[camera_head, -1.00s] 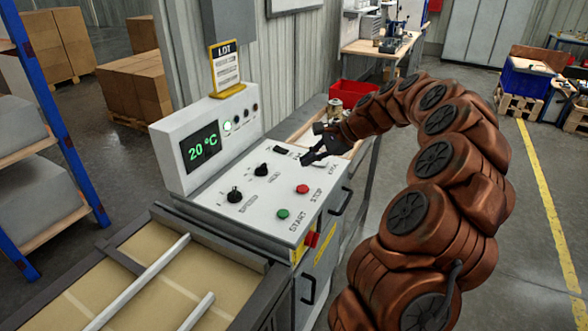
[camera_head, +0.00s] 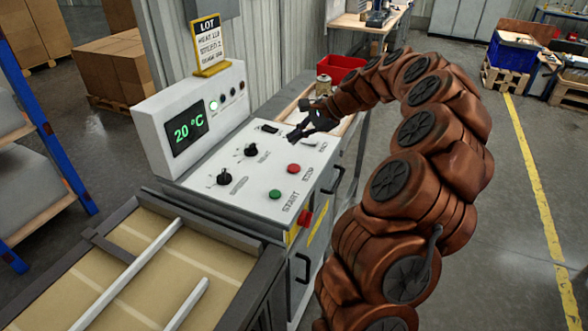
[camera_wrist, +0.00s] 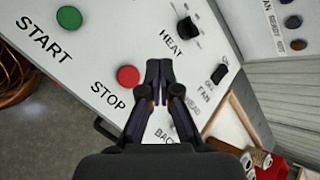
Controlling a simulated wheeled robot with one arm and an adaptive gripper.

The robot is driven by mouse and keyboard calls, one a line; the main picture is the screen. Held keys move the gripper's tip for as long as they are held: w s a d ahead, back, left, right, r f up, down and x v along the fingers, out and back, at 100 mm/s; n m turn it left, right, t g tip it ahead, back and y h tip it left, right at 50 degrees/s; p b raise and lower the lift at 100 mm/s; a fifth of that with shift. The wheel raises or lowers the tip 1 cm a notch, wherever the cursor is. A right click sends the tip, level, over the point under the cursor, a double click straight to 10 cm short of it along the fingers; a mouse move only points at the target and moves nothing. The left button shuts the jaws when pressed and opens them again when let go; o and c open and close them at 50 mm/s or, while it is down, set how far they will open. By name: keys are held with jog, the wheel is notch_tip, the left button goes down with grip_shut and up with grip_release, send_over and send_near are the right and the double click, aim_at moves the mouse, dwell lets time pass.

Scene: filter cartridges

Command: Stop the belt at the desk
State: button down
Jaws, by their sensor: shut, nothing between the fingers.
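The control desk (camera_head: 245,205) has a sloped white top panel. Its red STOP button (camera_head: 293,169) sits beside the green START button (camera_head: 275,194). In the wrist view the STOP button (camera_wrist: 128,76) lies just left of my fingertips, and the START button (camera_wrist: 69,18) is at the upper left. My gripper (camera_head: 300,136) is shut and empty above the panel's far right part. In the wrist view my gripper (camera_wrist: 159,66) points at the panel between STOP and the HEAT knob (camera_wrist: 187,28); it appears apart from the button. The belt (camera_head: 150,262) lies at lower left.
A display (camera_head: 188,131) reads 20 °C, with a lit lamp beside it. A LOT sign (camera_head: 208,45) stands on the housing. A FAN switch (camera_wrist: 218,74) is right of my fingers. A red bin (camera_head: 342,68) and a can (camera_head: 323,86) stand behind my gripper. A red switch (camera_head: 305,218) is on the desk's front.

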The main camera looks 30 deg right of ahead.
aim_at(296, 167)
jog(key=shift+f+b, duration=1.6)
jog(key=shift+f, duration=2.05)
jog(key=shift+f, duration=0.4)
jog(key=shift+f, duration=0.4)
jog(key=shift+r, duration=0.8)
jog(key=shift+r+p, duration=0.1)
jog(key=shift+p, duration=0.2)
jog(key=shift+r+p, duration=1.25)
jog(key=shift+r, duration=1.2)
